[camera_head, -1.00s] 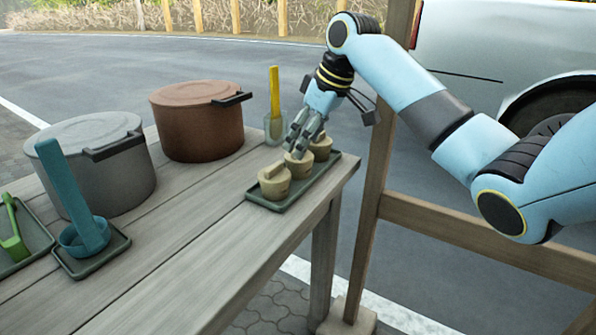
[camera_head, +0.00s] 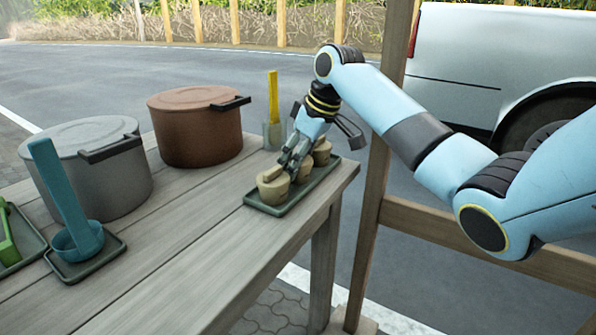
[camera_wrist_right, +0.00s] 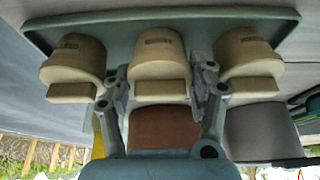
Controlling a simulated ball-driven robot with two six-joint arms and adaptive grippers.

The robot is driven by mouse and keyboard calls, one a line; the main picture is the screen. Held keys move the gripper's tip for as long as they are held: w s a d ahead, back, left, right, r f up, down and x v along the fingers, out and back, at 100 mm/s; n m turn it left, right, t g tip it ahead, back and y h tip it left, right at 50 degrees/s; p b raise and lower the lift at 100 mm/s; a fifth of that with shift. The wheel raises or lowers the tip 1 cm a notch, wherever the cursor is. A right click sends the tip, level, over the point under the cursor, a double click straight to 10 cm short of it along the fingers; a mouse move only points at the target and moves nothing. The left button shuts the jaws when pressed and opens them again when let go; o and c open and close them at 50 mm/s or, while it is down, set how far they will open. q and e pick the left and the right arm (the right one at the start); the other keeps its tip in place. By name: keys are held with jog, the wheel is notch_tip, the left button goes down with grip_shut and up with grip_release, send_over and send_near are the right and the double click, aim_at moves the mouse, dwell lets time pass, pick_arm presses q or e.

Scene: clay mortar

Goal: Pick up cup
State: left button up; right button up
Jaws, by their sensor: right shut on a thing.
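Three beige clay cups with flat lug-like tops stand in a row on a dark green tray (camera_head: 248,199) at the table's right end. The front cup (camera_head: 272,191) is clear to see, the middle cup (camera_head: 304,172) is partly hidden by my fingers, and the rear cup (camera_head: 322,152) is behind. My right gripper (camera_head: 291,166) reaches down from above. In the right wrist view my right gripper (camera_wrist_right: 161,74) has one finger on each side of the middle cup (camera_wrist_right: 160,58), shut on it. The cup looks level with its neighbours. My left gripper is not in view.
A brown lidded pot (camera_head: 195,130) and a grey lidded pot (camera_head: 95,175) stand left on the wooden table (camera_head: 190,235). A glass with a yellow-handled tool (camera_head: 273,110) is behind the tray. A blue ladle (camera_head: 70,205) rests on a small tray. A wooden post (camera_head: 376,200) is at right.

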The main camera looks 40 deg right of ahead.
jog(key=shift+r, duration=0.1)
notch_tip(320, 180, up, 4)
jog(key=shift+w+r+p, duration=0.1)
jog(key=shift+p, duration=0.55)
jog(key=s+d+r+p, duration=0.1)
jog(key=s+d+r, duration=0.1)
jog(key=s, duration=0.3)
jog(key=s+d+r+p, duration=0.2)
jog(key=s+r, duration=0.2)
jog(key=s, duration=0.2)
jog(key=shift+d+r, duration=0.25)
jog(key=shift+d, duration=0.1)
